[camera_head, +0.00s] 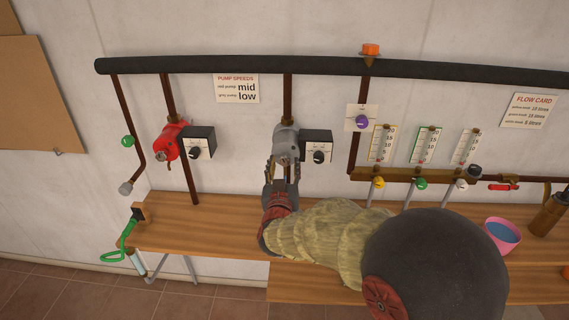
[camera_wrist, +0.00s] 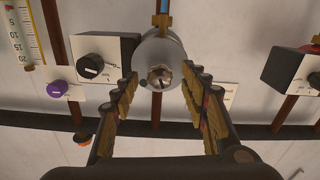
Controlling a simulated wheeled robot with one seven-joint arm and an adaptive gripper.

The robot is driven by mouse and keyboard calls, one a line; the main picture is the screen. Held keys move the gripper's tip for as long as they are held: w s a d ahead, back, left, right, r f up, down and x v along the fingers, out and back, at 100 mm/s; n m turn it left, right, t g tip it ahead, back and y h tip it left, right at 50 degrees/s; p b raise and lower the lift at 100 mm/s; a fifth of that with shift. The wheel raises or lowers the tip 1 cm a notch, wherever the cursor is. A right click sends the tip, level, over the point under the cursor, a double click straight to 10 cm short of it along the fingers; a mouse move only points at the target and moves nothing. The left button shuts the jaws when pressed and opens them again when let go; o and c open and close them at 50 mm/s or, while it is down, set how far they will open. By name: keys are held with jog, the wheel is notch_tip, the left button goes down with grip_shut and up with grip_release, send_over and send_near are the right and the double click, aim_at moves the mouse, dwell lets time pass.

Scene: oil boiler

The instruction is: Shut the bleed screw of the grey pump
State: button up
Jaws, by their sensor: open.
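The grey pump (camera_head: 286,140) is on a vertical brown pipe at the middle of the wall. In the wrist view its round grey body (camera_wrist: 172,48) faces me. The bleed screw (camera_wrist: 160,76) is a small metal head on the pump's face, with a slot across it. My gripper (camera_head: 280,172) is just in front of the pump's lower part, and my arm hides the space below. In the wrist view my gripper (camera_wrist: 159,80) is open, with one finger on each side of the screw. I see no finger closed on it; contact cannot be told.
The grey pump's speed box (camera_head: 317,150) is close to its right. The red pump (camera_head: 168,142) and its box (camera_head: 199,143) are to the left. A purple knob (camera_head: 362,122) is to the right. A wooden bench (camera_head: 210,233) runs below; a pink bowl (camera_head: 502,234) is at its right.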

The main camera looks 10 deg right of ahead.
jog(key=shift+x, duration=1.15)
jog(key=shift+c, duration=1.1)
jog(key=shift+b, duration=0.3)
jog(key=c, duration=0.9)
